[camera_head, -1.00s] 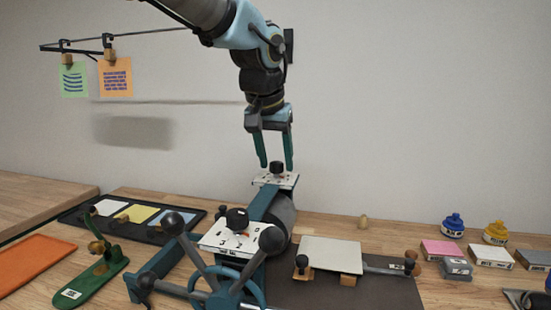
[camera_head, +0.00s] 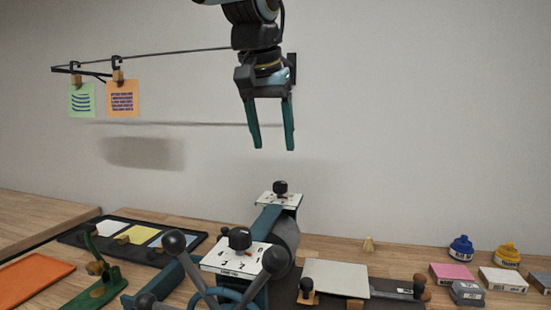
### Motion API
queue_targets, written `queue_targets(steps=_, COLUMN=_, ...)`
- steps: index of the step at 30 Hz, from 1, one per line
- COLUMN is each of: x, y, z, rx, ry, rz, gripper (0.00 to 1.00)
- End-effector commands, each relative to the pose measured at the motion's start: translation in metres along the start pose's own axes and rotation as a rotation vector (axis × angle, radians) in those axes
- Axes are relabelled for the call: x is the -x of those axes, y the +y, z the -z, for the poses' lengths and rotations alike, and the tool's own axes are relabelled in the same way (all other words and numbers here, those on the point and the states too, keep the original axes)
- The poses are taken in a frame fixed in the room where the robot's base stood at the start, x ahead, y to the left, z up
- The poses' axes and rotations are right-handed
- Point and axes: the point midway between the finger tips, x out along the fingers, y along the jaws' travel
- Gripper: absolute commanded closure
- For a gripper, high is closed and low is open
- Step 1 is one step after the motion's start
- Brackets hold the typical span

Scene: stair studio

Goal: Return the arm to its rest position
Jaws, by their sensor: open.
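My gripper (camera_head: 272,147) hangs from my arm in the upper middle of the head view, fingers pointing down. Its two teal fingers are apart with nothing between them. It is above the far end of the press on the table, clear of the black knob (camera_head: 281,187) on the white dial plate (camera_head: 279,200). The upper part of my arm is cut off by the top of the picture.
The press roller (camera_head: 285,240) and its handles with a black ball (camera_head: 174,243) fill the middle front. A line with hanging cards (camera_head: 122,99) runs at upper left. A tray (camera_head: 65,234) stands left; ink bottles (camera_head: 461,249) and blocks (camera_head: 452,274) stand right. The wall space at right is clear.

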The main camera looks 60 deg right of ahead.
Motion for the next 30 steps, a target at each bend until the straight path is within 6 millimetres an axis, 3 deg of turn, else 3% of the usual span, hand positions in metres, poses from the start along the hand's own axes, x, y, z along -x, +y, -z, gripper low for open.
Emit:
queue_targets(steps=6, x=0.008, y=0.0, z=0.0, rx=0.0, ry=-0.001, rz=0.0, gripper=0.33)
queue_targets(steps=23, x=0.006, y=-0.005, z=-0.001, rx=0.006, ry=-0.002, rz=0.003, gripper=0.33)
queue_targets(steps=26, x=-0.004, y=-0.029, z=-0.008, rx=0.039, ry=-0.013, rz=0.021, gripper=0.33)
queue_targets(steps=29, x=-0.021, y=-0.077, z=-0.025, rx=0.109, ry=-0.033, rz=0.054, gripper=0.33)
queue_targets(steps=30, x=-0.03, y=-0.101, z=-0.036, rx=0.146, ry=-0.043, rz=0.071, gripper=0.33)
